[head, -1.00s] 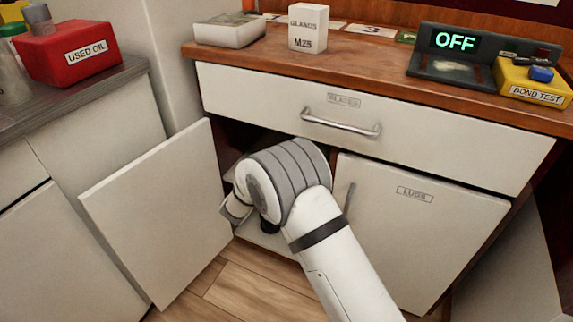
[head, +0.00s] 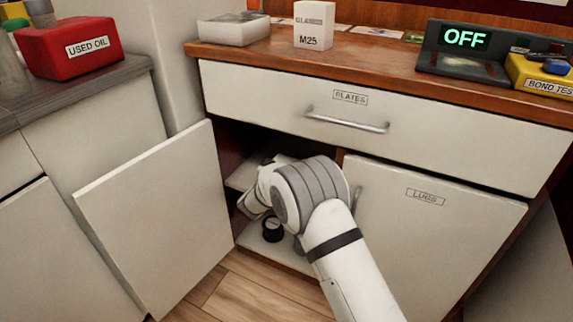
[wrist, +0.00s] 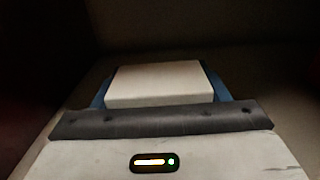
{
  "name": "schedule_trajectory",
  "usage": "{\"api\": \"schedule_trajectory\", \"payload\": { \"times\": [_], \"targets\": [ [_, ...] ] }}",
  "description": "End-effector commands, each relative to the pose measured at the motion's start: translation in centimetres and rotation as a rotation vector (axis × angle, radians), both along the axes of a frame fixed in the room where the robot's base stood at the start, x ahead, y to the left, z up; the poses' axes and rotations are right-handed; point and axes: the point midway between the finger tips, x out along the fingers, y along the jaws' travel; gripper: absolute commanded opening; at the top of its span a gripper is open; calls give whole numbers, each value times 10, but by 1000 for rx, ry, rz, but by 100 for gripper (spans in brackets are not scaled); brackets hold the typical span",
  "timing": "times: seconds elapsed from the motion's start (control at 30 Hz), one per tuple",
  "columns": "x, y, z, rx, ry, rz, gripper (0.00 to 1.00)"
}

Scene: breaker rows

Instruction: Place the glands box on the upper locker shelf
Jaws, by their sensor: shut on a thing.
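In the wrist view my gripper (wrist: 160,90) is shut on a plain white box (wrist: 158,78), with blue fingers at its sides; no label shows on it. In the head view my arm reaches into the open cupboard, and its wrist hides the gripper and held box. A pale upper shelf (head: 241,176) shows at the cupboard's left; whether the held box touches it cannot be told. A white box marked GLANDS M25 (head: 314,26) stands upright on the wooden counter.
The cupboard's left door (head: 150,220) stands open; the LUGS door (head: 440,225) is shut. A dark round object (head: 272,229) sits on the cupboard floor. A closed drawer (head: 350,98) is above.

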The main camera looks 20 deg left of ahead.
Motion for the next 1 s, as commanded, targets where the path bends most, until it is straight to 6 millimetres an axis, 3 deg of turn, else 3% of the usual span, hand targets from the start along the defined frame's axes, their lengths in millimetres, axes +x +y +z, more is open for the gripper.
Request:
{"api": "schedule_trajectory", "payload": {
  "times": [0.1,0.13,0.37,0.67,0.83,1.0],
  "targets": [
    [0,0,-3,0,0,1,37],
    [0,0,-2,0,0,1,70],
    [-1,1,-2,0,0,1,89],
    [-1,1,1,1,-1,2,90],
    [-24,4,4,-2,1,5,90],
    [-62,8,5,-4,2,6,90]
  ]
}}
